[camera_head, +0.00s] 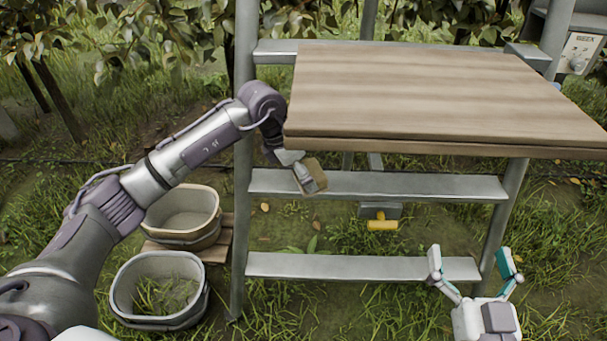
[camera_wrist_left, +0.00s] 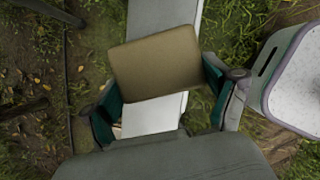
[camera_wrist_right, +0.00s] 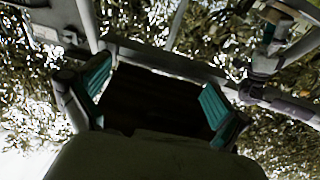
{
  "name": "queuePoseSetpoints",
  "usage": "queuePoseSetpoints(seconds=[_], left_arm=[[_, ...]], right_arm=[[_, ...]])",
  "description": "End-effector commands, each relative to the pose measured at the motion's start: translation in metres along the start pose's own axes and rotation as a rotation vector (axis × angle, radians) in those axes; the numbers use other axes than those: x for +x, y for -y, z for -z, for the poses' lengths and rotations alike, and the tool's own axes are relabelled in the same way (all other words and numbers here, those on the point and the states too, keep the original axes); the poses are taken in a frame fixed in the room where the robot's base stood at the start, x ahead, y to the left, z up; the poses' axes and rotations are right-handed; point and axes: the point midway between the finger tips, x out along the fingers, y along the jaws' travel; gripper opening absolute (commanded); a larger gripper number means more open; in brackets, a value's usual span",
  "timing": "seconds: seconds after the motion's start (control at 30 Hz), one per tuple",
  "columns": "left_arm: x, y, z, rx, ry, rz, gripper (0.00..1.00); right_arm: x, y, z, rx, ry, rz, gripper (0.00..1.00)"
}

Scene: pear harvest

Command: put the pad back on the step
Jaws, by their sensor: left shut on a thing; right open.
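The tan pad (camera_head: 315,166) is held at the left end of the middle grey step (camera_head: 410,186) of the ladder. My left gripper (camera_head: 300,172) is shut on it. In the left wrist view the pad (camera_wrist_left: 155,62) lies between the teal fingers (camera_wrist_left: 160,97), with a pale flat piece (camera_wrist_left: 150,116) next to it. The grey step (camera_wrist_left: 160,14) runs on beyond the pad. I cannot tell whether the pad touches the step. My right gripper (camera_head: 471,262) is open and empty in front of the lowest step (camera_head: 350,267); its fingers (camera_wrist_right: 155,95) are spread wide.
A wooden board (camera_head: 430,90) overhangs the steps above the pad. Two grey tubs stand at the left, one on a wooden base (camera_head: 218,248) and one on the grass (camera_head: 118,295). A yellow-handled item (camera_head: 381,225) shows below the middle step. Open grass lies at the right.

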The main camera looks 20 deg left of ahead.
Motion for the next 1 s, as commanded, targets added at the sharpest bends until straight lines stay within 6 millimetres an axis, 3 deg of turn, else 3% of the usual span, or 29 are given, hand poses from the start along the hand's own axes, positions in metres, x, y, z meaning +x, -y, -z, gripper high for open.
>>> queuePoseSetpoints(seconds=[0.37, 0.4, 0.47, 0.87, 1.0], left_arm=[[0.002, 0.000, 0.001, 0.000, 0.001, -0.001, 0.54], [0.001, 0.000, 0.001, 0.000, 0.001, -0.001, 0.92], [0.001, 0.000, 0.001, 0.000, 0.001, -0.001, 1.00], [-0.001, 0.000, -0.001, -0.001, 0.001, -0.001, 1.00], [-0.021, -0.001, -0.002, 0.000, 0.003, -0.003, 1.00]], right_arm=[[0.000, 0.001, 0.004, 0.001, -0.027, 0.001, 1.00], [0.000, 0.001, 0.005, 0.001, -0.029, 0.001, 1.00], [0.000, 0.001, 0.005, 0.001, -0.028, 0.001, 1.00], [0.001, 0.000, 0.005, 0.001, -0.017, 0.001, 1.00], [-0.002, -0.002, -0.014, -0.002, 0.101, -0.005, 1.00]])
